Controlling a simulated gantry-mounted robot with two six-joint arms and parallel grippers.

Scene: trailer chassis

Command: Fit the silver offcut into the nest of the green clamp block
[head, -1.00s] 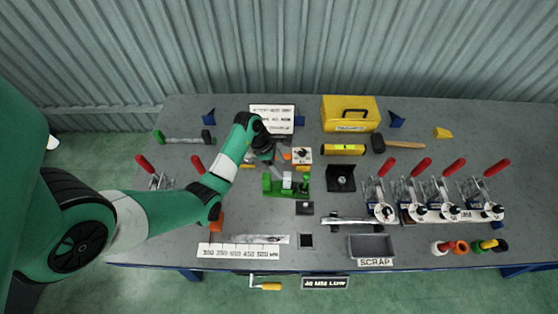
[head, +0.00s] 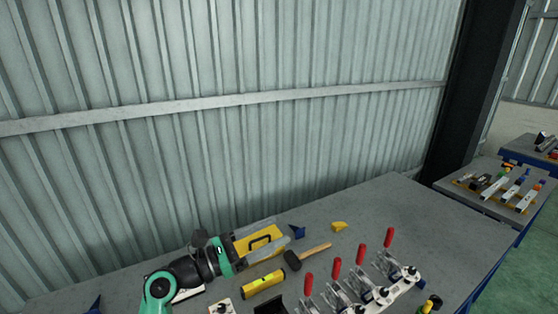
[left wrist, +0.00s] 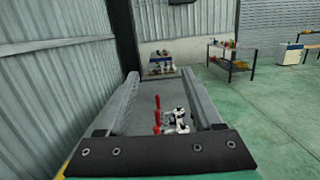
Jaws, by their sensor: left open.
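Neither the silver offcut nor the green clamp block shows in the head view or the left wrist view now. My right gripper is in neither view.
Toggle clamps with red handles (head: 361,254) stand on the grey table (head: 385,205). A hammer (head: 314,251), a yellow level (head: 263,284) and a yellow wedge (head: 338,226) lie near. The corrugated wall (head: 250,60) rises behind. The table's far right is clear.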

